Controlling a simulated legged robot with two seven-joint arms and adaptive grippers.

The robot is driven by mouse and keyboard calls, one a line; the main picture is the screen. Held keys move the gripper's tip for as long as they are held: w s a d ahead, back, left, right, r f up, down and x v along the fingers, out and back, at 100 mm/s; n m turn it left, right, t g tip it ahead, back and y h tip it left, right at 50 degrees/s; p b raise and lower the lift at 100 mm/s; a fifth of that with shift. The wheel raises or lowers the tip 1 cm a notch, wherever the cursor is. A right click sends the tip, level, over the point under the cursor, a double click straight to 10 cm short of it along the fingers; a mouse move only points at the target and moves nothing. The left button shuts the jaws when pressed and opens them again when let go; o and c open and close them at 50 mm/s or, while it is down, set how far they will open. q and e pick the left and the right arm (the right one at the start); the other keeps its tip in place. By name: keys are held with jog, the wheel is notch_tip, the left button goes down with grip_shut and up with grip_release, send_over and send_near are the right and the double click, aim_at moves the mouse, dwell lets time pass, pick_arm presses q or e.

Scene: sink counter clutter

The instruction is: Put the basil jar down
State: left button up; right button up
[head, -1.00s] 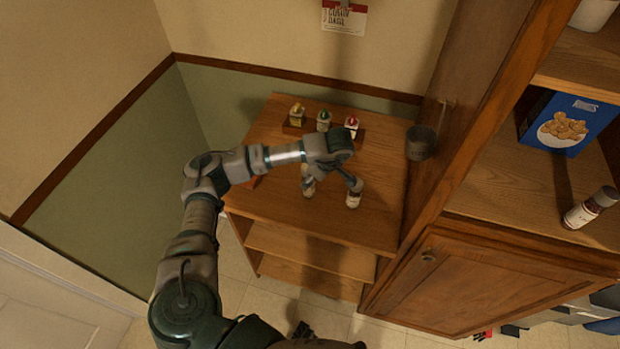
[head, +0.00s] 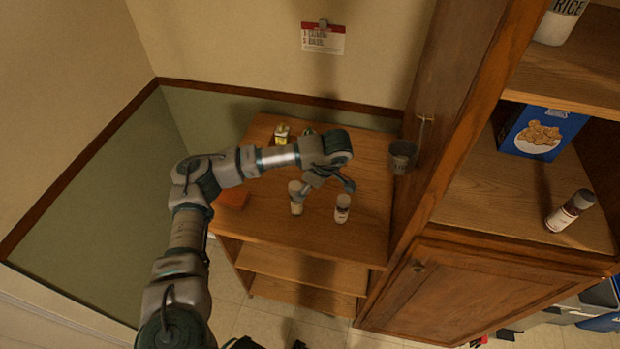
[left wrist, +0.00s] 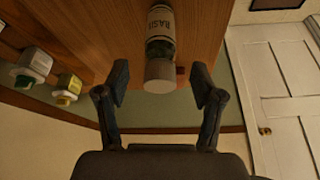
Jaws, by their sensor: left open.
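The basil jar (left wrist: 160,35) stands on the wooden cart top, its label showing and its pale cap toward my left gripper. My left gripper (left wrist: 160,90) is open, with a finger on either side of the jar's cap and a gap on both sides. In the head view my left gripper (head: 325,188) is low over the cart. The jar at its left finger (head: 296,200) appears to be the basil jar. My right gripper is not in view.
A yellow-topped jar (head: 281,134) stands at the cart's back; its neighbours are mostly hidden by my arm. An orange-red block (head: 233,198) lies at the left. A dark cup (head: 402,157) is by the tall cabinet (head: 455,120) at right. The cart's front right is clear.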

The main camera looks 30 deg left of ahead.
pick_arm(q)
jog(key=v, duration=0.5)
jog(key=shift+d+r, duration=0.1)
jog(key=shift+d, duration=0.1)
jog(key=shift+a, duration=0.15)
jog(key=shift+s, duration=0.1)
